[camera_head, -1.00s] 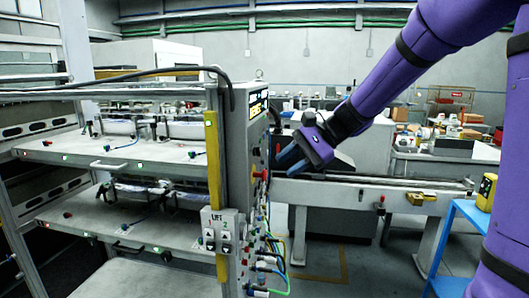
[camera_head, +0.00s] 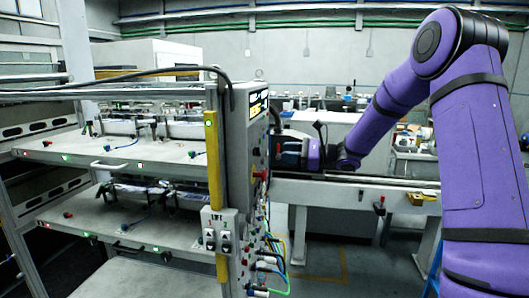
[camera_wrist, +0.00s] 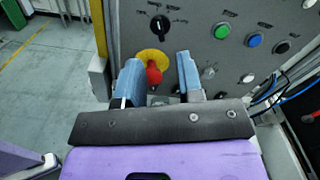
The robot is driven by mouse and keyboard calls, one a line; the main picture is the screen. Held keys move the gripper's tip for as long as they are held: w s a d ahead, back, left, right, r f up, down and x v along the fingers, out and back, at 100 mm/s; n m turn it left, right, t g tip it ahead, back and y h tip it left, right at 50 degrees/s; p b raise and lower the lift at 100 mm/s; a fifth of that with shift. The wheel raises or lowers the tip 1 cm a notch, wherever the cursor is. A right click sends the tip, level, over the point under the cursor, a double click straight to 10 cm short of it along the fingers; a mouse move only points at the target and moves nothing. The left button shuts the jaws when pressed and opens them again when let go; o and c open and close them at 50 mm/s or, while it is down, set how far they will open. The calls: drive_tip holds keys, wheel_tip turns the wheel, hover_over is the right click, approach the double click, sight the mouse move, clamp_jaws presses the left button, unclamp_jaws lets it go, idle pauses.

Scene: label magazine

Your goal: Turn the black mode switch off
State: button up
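A black rotary switch (camera_wrist: 160,25) with small labels around it sits on the grey control panel, at the top of the wrist view. The labels are too small to read for sure. My gripper (camera_wrist: 159,60) is open, its two blue fingers apart with nothing held. The fingers point at the panel, below the black switch in the wrist view. A red knob on a yellow disc (camera_wrist: 151,56) shows between the fingers. In the head view my gripper (camera_head: 278,150) is close beside the panel's right side, and the black switch cannot be made out there.
Green (camera_wrist: 222,30), blue (camera_wrist: 254,40) and black (camera_wrist: 282,46) buttons line the panel to the right of the switch. Smaller switches and cables lie below. A yellow strip (camera_head: 214,165) runs up the cabinet edge. A rail (camera_head: 350,188) extends to the right behind my arm.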

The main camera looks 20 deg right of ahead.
sight(257, 151)
drive_tip(key=x, duration=0.7)
drive_tip(key=shift+w+a, duration=0.15)
drive_tip(key=shift+a, duration=0.2)
clamp_jaws()
